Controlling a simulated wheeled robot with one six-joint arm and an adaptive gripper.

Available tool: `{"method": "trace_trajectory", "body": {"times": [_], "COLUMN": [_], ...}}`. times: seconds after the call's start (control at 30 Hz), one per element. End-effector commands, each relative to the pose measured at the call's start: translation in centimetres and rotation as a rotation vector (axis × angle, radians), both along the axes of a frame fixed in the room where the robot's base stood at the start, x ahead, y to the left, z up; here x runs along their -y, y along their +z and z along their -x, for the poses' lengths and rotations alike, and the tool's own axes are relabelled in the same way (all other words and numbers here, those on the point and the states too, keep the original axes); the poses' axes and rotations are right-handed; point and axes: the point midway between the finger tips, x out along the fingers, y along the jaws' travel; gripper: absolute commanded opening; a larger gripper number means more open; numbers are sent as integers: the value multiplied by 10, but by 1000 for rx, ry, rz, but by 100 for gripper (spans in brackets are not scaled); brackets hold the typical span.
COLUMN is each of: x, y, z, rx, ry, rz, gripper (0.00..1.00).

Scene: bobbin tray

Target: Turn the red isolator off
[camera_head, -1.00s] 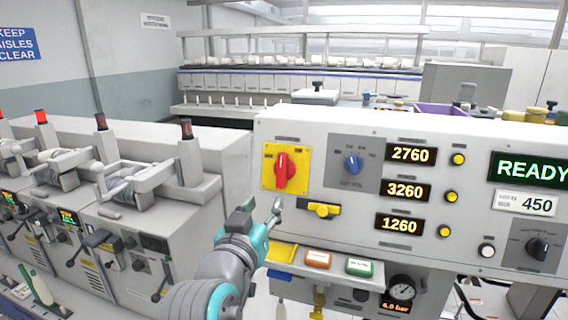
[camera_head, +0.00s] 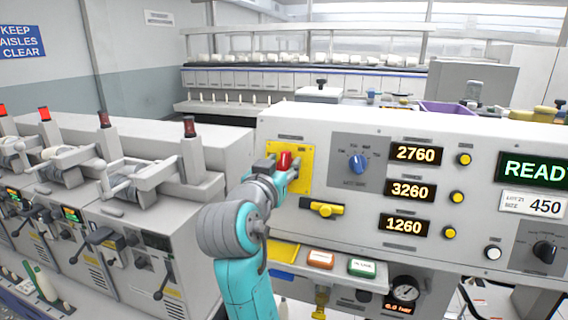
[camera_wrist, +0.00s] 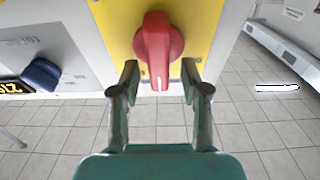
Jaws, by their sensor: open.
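The red isolator (camera_head: 285,160) is a red rotary handle on a yellow plate (camera_head: 305,167) at the left end of the grey control panel. In the wrist view the red handle (camera_wrist: 157,45) sits centred just beyond my fingertips, its grip pointing along the picture's vertical. My gripper (camera_wrist: 160,80) is open, with one finger on each side of the handle's lower end and gaps showing on both sides. In the head view my gripper (camera_head: 282,178) is in front of the plate and partly hides it and the handle's lower part.
A blue knob (camera_head: 358,163) is right of the yellow plate, and a yellow handle (camera_head: 325,209) is just below it. Orange (camera_head: 320,258) and green (camera_head: 362,267) buttons are lower down. Grey winding machines (camera_head: 150,210) stand to the left.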

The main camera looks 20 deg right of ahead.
Motion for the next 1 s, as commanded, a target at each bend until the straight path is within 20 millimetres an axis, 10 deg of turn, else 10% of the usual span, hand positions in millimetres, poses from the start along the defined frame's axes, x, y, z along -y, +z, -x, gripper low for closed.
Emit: {"method": "trace_trajectory", "body": {"times": [0.43,0.63,1.0], "x": [7,7,6], "y": [0,0,0], "z": [-9,-9,-9], "rx": [1,1,-16], "ry": [0,0,8], "rz": [1,1,23], "gripper": [46,0,0]}}
